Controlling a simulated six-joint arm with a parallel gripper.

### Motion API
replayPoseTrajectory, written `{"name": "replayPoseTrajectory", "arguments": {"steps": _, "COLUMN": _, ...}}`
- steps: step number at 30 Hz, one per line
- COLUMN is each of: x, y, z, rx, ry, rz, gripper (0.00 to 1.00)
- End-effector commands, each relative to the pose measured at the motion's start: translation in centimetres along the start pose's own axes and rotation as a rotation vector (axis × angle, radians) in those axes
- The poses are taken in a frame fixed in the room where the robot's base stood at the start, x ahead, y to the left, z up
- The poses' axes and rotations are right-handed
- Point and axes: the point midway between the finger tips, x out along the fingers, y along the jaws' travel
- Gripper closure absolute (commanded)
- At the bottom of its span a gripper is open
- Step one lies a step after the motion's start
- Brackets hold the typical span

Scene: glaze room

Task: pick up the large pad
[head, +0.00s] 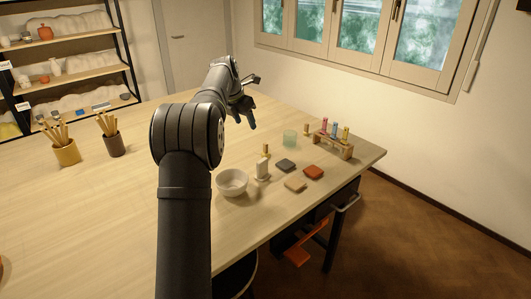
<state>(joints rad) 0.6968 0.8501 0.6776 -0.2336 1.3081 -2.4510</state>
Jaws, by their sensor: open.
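Three small pads lie flat on the table to the right of the white bowl: a dark grey pad (286,165), an orange-red pad (313,172) and a beige pad (295,185). They look close in size, and I cannot tell which is the large one. They lie near each other without overlapping. My gripper (252,103) is open above the table, farther back and to the left of the pads. Nothing shows between its fingers. It is well apart from all three pads.
A white bowl (232,187), a white bottle (262,171) and a pale green cup (290,137) stand near the pads. A wooden rack (345,150) with coloured vials stands at the right. The left table is mostly clear.

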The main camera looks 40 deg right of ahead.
Motion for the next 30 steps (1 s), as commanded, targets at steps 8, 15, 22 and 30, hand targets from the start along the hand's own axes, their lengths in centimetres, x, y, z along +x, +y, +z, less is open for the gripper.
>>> {"name": "replayPoseTrajectory", "arguments": {"steps": 8, "x": 3.1, "y": -1.4, "z": 1.8, "rx": -0.016, "ry": -0.008, "rz": -0.005, "gripper": 0.46}}
{"name": "replayPoseTrajectory", "arguments": {"steps": 15, "x": 8.4, "y": -1.4, "z": 1.8, "rx": -0.015, "ry": -0.007, "rz": -0.006, "gripper": 0.46}}
{"name": "replayPoseTrajectory", "arguments": {"steps": 22, "x": 12.2, "y": -1.4, "z": 1.9, "rx": -0.014, "ry": -0.009, "rz": -0.004, "gripper": 0.46}}
{"name": "replayPoseTrajectory", "arguments": {"steps": 30, "x": 13.8, "y": -1.5, "z": 1.8, "rx": -0.015, "ry": -0.008, "rz": -0.004, "gripper": 0.46}}
